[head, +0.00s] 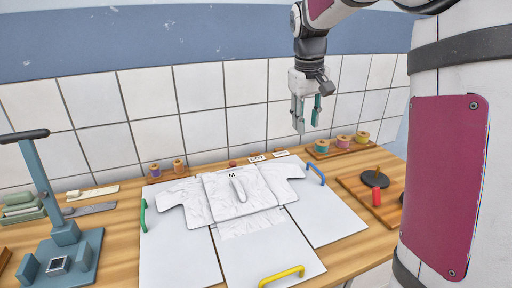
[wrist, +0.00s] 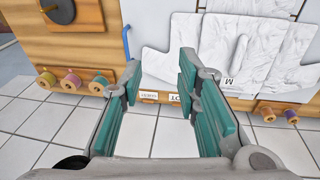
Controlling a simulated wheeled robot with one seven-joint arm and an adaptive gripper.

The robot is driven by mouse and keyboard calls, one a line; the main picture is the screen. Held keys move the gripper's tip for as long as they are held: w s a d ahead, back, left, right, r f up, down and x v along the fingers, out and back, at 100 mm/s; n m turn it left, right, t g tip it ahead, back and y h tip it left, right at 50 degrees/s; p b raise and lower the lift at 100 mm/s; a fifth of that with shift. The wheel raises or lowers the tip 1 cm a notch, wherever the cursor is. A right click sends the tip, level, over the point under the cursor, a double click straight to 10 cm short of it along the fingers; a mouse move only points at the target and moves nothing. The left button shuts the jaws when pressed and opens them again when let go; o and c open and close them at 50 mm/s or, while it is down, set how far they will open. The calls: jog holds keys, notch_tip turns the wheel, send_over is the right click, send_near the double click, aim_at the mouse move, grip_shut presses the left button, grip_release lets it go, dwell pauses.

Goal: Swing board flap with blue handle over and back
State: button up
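The white folding board lies on the wooden table with its flaps flat. The right flap (head: 328,218) carries the blue handle (head: 317,173) on its outer far edge; the handle also shows in the wrist view (wrist: 126,42). A white shirt (head: 240,195) marked M lies spread over the board, one sleeve reaching onto the right flap. The left flap (head: 175,250) has a green handle (head: 144,216), and the front flap (head: 265,255) a yellow handle (head: 282,276). My gripper (head: 306,122) is open and empty, above the table's back edge and apart from the blue handle.
Thread spools (head: 343,142) stand on a wooden holder at the back right. A wooden tray (head: 362,190) with a black disc and red spool lies right of the board. A blue press (head: 62,230) stands at left. White tiled wall (head: 205,130) rises behind.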

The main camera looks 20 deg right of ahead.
jog(key=g, duration=0.1)
send_near(318, 170)
jog(key=shift+h, duration=0.3)
jog(key=f, duration=0.5)
jog(key=d+f+p, duration=0.1)
jog(key=f, duration=0.1)
jog(key=shift+w+f, duration=0.2)
jog(key=shift+f, duration=0.2)
jog(key=shift+c, duration=0.6)
grip_shut()
